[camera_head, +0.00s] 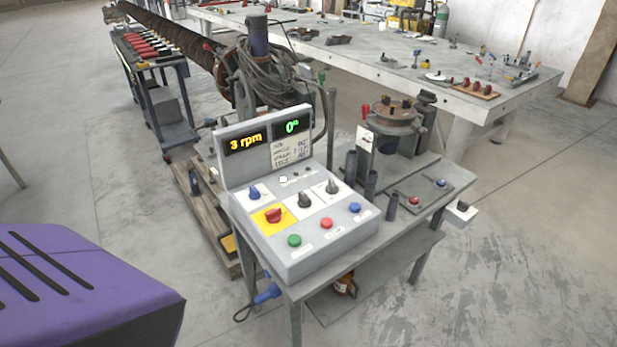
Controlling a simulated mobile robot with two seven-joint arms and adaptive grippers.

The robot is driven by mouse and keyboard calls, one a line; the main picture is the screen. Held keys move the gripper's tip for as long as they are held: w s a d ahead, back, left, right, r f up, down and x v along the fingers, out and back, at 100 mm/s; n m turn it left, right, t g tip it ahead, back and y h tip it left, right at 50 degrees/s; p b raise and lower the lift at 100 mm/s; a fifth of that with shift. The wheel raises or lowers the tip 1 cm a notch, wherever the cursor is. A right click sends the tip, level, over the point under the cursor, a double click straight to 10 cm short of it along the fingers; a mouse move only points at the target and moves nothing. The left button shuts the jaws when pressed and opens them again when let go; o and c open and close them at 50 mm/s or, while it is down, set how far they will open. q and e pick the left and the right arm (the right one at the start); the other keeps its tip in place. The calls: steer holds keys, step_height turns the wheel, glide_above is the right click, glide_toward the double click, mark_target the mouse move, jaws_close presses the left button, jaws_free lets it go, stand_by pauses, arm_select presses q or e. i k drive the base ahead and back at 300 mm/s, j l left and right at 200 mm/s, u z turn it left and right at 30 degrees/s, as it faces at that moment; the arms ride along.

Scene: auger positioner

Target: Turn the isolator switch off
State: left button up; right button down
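A grey control box (330,236) with a sloped panel stands on a metal table. A red rotary switch (273,215) on a yellow plate sits at the panel's left; it looks like the isolator, but its label and exact position are too small to read. A blue knob (254,193), a black knob (304,200) and a grey knob (332,187) sit on white plates nearby. Green (294,240), red (326,223) and blue (354,208) buttons line the front edge. The displays are lit, reading "3 rpm" (247,143) and "0°" (292,127). Neither gripper is in view.
A purple slotted cover (75,285) fills the lower left. A long workbench (400,75) stands behind. Floor at the lower right is clear.

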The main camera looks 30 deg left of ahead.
mark_target(273, 216)
steer(key=u, duration=1.3)
